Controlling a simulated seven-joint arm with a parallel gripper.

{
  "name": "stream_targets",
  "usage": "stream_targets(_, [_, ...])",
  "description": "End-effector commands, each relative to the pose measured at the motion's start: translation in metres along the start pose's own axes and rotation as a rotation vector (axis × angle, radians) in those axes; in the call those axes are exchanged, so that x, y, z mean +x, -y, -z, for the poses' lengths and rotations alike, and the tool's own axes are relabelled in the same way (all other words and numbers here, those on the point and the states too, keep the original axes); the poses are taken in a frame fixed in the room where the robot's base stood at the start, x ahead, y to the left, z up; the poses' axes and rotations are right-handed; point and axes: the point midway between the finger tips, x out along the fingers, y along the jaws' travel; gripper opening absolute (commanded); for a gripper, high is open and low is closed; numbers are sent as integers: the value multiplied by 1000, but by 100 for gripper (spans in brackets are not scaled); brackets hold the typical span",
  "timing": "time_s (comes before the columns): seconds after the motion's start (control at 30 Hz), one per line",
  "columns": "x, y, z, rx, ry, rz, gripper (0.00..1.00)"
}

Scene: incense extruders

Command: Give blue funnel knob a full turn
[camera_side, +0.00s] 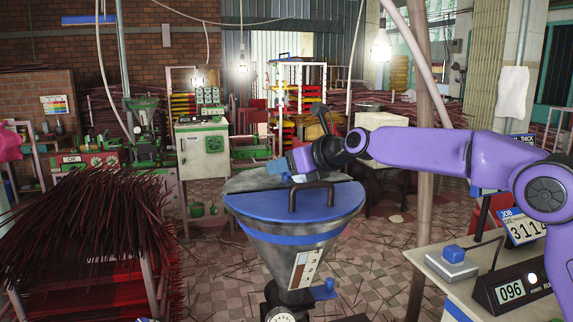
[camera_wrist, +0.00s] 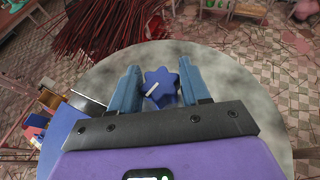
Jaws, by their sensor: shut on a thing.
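The blue funnel knob (camera_wrist: 160,88) is star-shaped with a white pointer line that slants from lower left to upper right in the wrist view. My gripper (camera_wrist: 159,72) has one blue-grey finger on each side of it and is shut on it. The knob sits over the round grey top of the funnel (camera_wrist: 240,85). In the side view, my gripper (camera_side: 292,167) reaches the back of the funnel (camera_side: 285,262) from the right. A small blue piece (camera_side: 277,166), apparently the knob, shows at the fingers; the contact itself is hard to make out there.
A dark handle (camera_side: 311,197) stands on the funnel's blue lid half (camera_side: 255,206), near the arm. Incense stick bundles (camera_side: 85,225) are at left. A bench (camera_side: 437,262) with a 096 display box (camera_side: 512,291) is at right. Bulbs (camera_side: 381,47) hang above.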

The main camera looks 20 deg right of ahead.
Motion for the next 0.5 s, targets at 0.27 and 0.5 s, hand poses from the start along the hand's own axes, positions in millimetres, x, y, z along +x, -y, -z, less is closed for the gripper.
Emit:
stream_targets(0.27, [0, 0, -1, 13, 3, 32, 16])
stream_targets(0.5, [0, 0, -1, 15, 3, 36, 16])
